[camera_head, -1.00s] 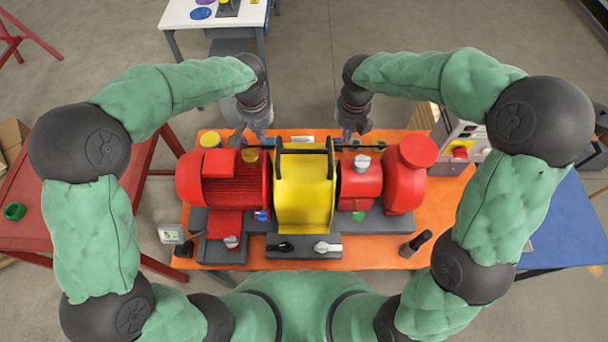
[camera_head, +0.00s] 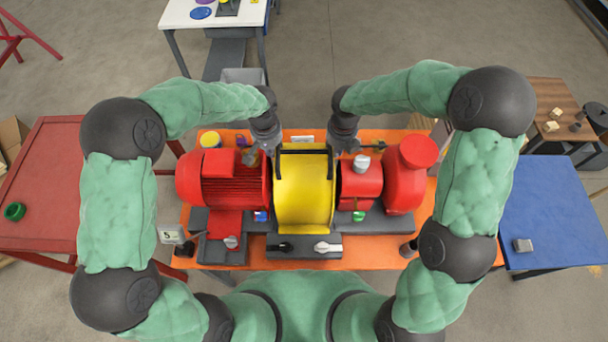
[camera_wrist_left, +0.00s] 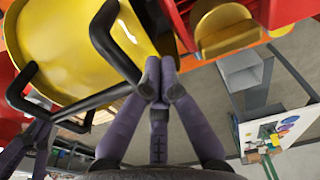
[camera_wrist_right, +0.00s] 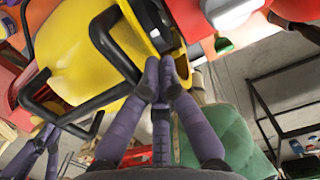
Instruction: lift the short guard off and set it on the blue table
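The short guard (camera_head: 304,190) is a yellow curved cover with two black handles, over the middle of the red pump set in the head view. My left gripper (camera_head: 254,156) is beside its left handle, and my right gripper (camera_head: 352,146) is beside its right handle. In the left wrist view the left fingertips (camera_wrist_left: 161,85) come close together at one handle (camera_wrist_left: 120,55). The right fingertips (camera_wrist_right: 161,85) look the same at the other handle (camera_wrist_right: 118,50). The fingers hide whether a bar is between them. The blue table (camera_head: 545,205) is at the right.
The red motor (camera_head: 225,180) and the red pump casing (camera_head: 405,180) flank the guard. A grey block (camera_head: 522,245) lies on the blue table, with wide bare surface behind it. A grey panel with two switches (camera_head: 303,246) sits in front of the guard.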

